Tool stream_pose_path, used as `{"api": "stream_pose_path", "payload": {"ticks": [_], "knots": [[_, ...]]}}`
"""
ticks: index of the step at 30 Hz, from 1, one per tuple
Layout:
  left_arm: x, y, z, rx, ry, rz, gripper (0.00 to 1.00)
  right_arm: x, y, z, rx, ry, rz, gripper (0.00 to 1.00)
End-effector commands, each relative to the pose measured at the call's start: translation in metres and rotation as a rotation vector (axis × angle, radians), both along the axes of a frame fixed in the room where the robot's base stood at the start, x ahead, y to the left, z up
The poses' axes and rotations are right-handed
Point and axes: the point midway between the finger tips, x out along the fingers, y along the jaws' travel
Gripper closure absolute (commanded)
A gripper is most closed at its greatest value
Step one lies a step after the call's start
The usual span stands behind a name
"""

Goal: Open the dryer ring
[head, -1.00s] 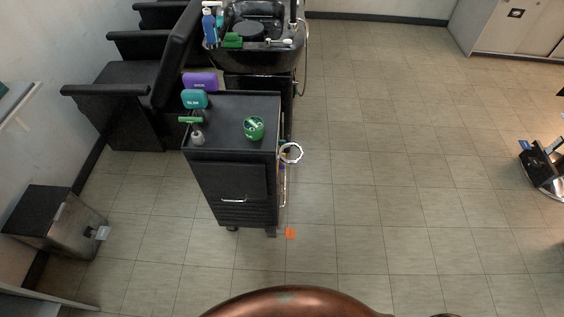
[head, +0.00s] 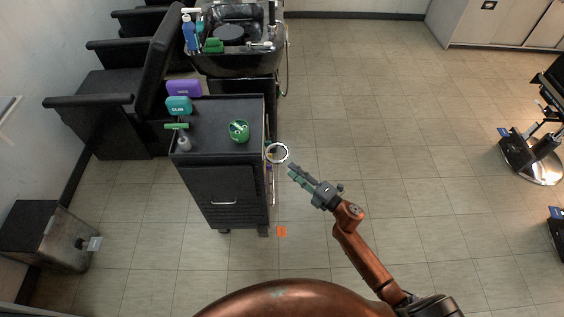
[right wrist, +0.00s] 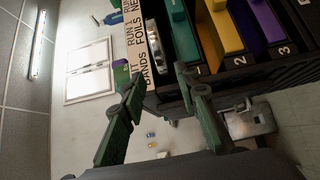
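The dryer ring (head: 277,153) is a pale open hoop standing out from the right side of the black trolley (head: 222,180). My right gripper (head: 293,171) is just below and to the right of the ring in the head view, apart from it in the picture. In the right wrist view its two green fingers (right wrist: 158,78) are spread, with nothing between them. A shiny curved band (right wrist: 154,45), possibly the ring, shows beside a printed label, just beyond the fingertips. My left gripper is not in view.
Numbered slots with coloured pieces (right wrist: 220,28) line the trolley's side. A black wash basin (head: 232,62) stands behind.

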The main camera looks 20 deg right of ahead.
Motion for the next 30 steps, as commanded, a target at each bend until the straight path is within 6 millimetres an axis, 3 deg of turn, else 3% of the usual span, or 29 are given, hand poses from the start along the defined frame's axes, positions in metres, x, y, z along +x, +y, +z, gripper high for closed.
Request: {"api": "stream_pose_path", "payload": {"ticks": [12, 24, 30], "knots": [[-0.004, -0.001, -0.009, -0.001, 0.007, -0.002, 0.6, 0.054, 0.029, -0.002, 0.004, 0.002, -0.001, 0.71], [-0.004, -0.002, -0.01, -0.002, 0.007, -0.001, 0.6, 0.062, 0.033, -0.001, 0.003, 0.004, -0.002, 0.71], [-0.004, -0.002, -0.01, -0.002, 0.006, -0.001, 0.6, 0.062, 0.033, -0.001, 0.003, 0.004, -0.002, 0.83]]}}
